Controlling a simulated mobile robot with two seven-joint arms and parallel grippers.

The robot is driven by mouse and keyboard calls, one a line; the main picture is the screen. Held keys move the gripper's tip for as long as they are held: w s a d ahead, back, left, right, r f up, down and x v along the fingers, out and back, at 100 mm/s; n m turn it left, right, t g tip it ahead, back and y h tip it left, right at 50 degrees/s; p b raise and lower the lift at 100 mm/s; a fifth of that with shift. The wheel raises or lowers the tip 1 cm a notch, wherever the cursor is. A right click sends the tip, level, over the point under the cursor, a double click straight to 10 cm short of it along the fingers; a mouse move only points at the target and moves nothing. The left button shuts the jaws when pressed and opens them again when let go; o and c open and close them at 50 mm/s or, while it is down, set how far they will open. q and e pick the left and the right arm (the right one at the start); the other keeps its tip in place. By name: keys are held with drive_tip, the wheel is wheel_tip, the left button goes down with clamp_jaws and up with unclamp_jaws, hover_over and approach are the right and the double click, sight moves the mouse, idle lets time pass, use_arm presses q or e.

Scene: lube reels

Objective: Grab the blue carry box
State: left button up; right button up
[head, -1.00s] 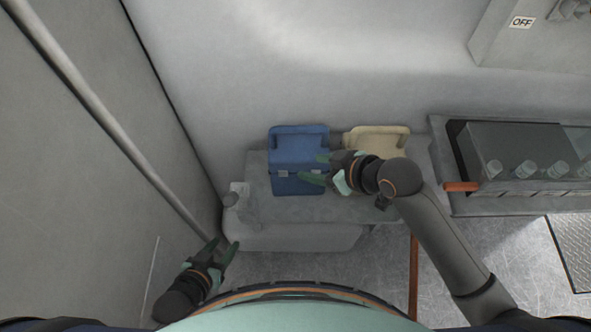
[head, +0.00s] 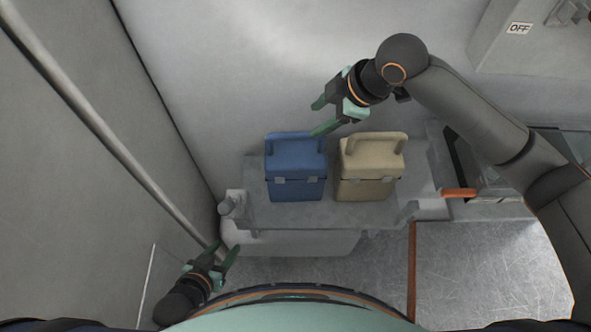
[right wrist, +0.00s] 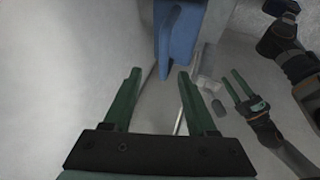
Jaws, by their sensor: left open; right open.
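The blue carry box (head: 296,188) stands upright on a grey bench, with its handle raised at the top. My right gripper (head: 318,117) is open and empty, above the box in the head view, with one fingertip close to the handle's right side in the picture. I cannot tell whether they touch. In the right wrist view, part of the blue box (right wrist: 178,35) shows beyond the open fingers (right wrist: 157,95), not between them. My left gripper (head: 222,254) is open and empty at the lower left, well away from the box.
A beige carry box (head: 366,190) stands close to the right of the blue one. The grey bench (head: 290,215) carries both. A wall rises behind them. A grey pipe (head: 110,135) runs along the left wall. A dark tray cabinet (head: 470,175) is at the right.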

sight(297, 135)
drive_tip(key=x, duration=0.8)
drive_tip(key=s+x, duration=0.1)
drive_tip(key=x, duration=0.1)
drive_tip(key=shift+a, duration=0.25)
drive_tip(key=shift+w+f, duration=0.1)
drive_tip(key=shift+f, duration=0.1)
drive_tip(key=shift+f, duration=0.25)
clamp_jaws()
idle(0.4)
idle(0.9)
drive_tip(key=shift+a, duration=0.1)
